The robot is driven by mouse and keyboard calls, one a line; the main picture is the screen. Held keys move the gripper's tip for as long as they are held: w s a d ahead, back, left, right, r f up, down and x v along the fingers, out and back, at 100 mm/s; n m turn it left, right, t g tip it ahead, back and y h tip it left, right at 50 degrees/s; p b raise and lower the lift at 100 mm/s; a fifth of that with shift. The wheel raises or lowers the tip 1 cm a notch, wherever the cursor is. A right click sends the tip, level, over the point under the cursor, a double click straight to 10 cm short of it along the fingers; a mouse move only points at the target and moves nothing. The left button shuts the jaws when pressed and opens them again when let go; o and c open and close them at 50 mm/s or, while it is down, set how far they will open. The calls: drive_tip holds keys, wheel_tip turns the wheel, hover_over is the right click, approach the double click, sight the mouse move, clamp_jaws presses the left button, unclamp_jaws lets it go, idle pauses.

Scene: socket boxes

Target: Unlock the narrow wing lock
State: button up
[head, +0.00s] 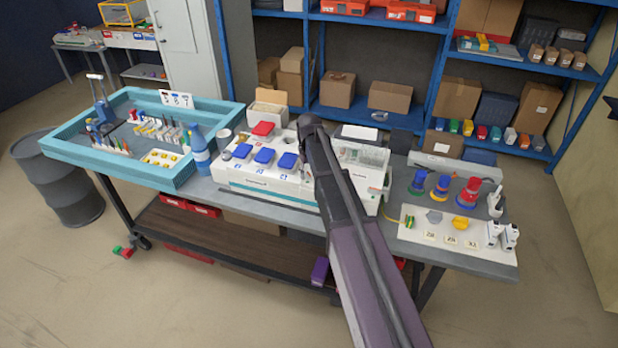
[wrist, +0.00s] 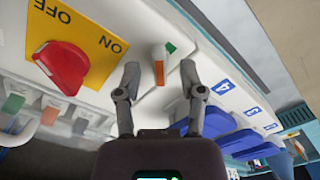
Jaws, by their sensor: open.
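In the wrist view my gripper (wrist: 160,68) is open, with one dark finger on each side of a small narrow piece on the white panel (wrist: 205,55). This piece (wrist: 159,68) has an orange face and a white body, with a green patch beside it; it looks like the narrow wing lock. It stands between the fingertips, with a gap on both sides and no visible contact. In the head view my arm covers part of the white socket box (head: 265,189), and my gripper and the lock are hidden there.
A red rotary knob (wrist: 62,68) on a yellow ON/OFF plate sits left of the fingers. Blue covers (wrist: 215,122) with numbered labels lie to the right. In the head view, a blue tray (head: 60,150) is left and colored plugs (head: 468,192) are right.

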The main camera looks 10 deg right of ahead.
drive_tip(key=shift+f, duration=0.2)
clamp_jaws()
drive_tip(key=shift+m, duration=0.3)
drive_tip(key=m, duration=0.4)
drive_tip(key=shift+m, duration=1.9)
